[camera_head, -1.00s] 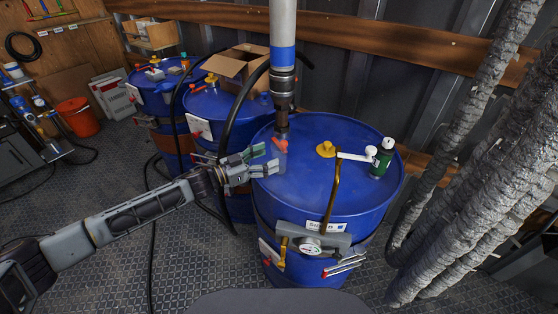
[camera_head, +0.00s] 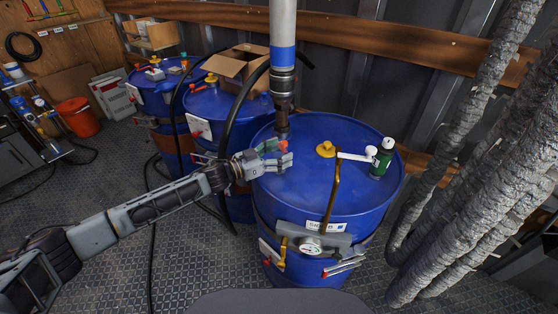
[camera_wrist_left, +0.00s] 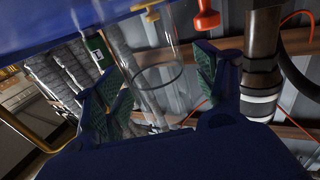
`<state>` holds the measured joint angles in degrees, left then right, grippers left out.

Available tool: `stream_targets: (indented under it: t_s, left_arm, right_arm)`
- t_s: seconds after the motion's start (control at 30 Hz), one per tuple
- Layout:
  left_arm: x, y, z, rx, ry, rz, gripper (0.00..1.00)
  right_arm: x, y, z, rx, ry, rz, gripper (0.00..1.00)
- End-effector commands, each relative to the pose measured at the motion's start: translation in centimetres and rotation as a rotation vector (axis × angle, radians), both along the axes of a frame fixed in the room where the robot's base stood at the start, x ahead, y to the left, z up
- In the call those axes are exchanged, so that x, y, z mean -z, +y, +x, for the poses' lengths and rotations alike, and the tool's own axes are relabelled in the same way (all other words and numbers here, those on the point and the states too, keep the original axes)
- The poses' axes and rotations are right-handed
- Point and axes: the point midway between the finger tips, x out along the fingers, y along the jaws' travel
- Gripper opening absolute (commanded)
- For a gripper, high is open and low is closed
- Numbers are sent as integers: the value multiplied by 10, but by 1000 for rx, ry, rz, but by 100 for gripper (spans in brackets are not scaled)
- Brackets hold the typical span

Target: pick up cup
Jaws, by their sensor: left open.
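The cup (camera_wrist_left: 150,42) is clear and see-through. In the left wrist view it lies between the two spread fingers of my left gripper (camera_wrist_left: 155,75), its round rim visible; I cannot tell whether a finger touches it. In the head view my left gripper (camera_head: 281,154) is open at the left part of the blue drum's top (camera_head: 312,186), just below the pump pipe. The cup is hardly discernible there, behind and among the fingers. My right gripper is not in view.
The pump pipe (camera_head: 282,85) stands close behind my left gripper, with a red fitting (camera_wrist_left: 206,17) near the cup. A yellow-handled metal piece (camera_head: 331,190) and a green bottle (camera_head: 381,160) are on the drum top to the right. Silver wrapped hoses (camera_head: 490,165) hang at far right.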

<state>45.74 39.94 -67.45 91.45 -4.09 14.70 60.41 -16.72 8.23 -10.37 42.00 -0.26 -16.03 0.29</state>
Motion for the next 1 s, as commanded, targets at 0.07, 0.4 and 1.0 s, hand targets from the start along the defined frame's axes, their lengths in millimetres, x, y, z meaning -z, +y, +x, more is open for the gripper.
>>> stream_targets:
  t_s: [0.07,0.4,1.0]
  left_arm:
    - [0,0,0,0,0,0,71]
    - [0,0,0,0,0,0,39]
    - [-9,0,0,0,-2,0,24]
  right_arm:
    - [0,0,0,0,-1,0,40]
    - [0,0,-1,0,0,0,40]
    - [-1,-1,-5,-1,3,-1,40]
